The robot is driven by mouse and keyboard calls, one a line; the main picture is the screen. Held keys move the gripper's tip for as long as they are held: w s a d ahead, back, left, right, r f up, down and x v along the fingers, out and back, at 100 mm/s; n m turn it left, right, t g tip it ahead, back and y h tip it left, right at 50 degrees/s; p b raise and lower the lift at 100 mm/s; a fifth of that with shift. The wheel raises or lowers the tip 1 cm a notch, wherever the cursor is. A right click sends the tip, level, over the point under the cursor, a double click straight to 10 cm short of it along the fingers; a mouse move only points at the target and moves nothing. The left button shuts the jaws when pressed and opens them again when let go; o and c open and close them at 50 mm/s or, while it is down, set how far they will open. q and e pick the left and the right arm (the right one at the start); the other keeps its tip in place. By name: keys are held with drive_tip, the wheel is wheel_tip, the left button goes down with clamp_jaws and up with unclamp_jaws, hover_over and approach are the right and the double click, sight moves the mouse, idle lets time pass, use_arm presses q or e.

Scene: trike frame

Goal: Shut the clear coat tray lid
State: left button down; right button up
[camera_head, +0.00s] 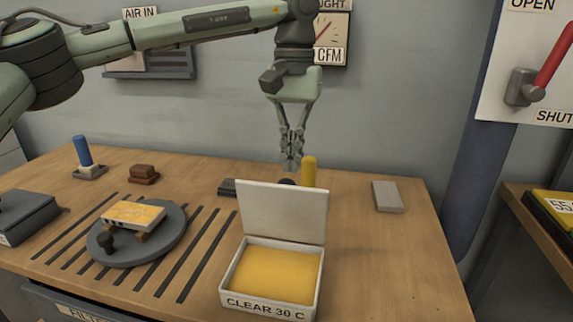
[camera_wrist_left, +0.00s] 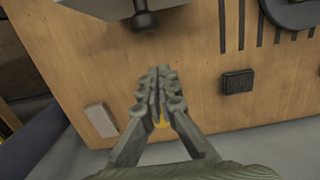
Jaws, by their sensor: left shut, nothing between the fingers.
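The clear coat tray (camera_head: 269,305), labelled "CLEAR 30 C", stands on the bench with amber contents (camera_head: 272,275). Its pale lid (camera_head: 284,212) stands up, open, at the tray's back edge. A dark knob shows just behind the lid's top edge (camera_head: 287,182); in the left wrist view the knob (camera_wrist_left: 145,19) juts from the lid (camera_wrist_left: 118,5) at the top. My left gripper (camera_head: 291,163) points down, shut and empty, above and behind the lid, apart from it. Its shut fingers also show in the left wrist view (camera_wrist_left: 158,75). My right gripper is not in view.
A yellow upright handle (camera_head: 309,170) stands behind the lid, near my left gripper. A dark block (camera_head: 228,187) and grey block (camera_head: 387,196) flank it. A round turntable (camera_head: 168,236) with a yellow-topped part sits left. The bench right of the tray is clear.

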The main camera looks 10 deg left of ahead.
sight(285, 206)
use_arm(q)
drive_tip(key=s, duration=0.3)
drive_tip(key=shift+s, duration=0.3)
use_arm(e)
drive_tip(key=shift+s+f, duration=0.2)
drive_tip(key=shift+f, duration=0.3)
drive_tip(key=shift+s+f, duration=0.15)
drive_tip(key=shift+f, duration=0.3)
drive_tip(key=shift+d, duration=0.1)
use_arm(q)
drive_tip(key=shift+f, duration=0.1)
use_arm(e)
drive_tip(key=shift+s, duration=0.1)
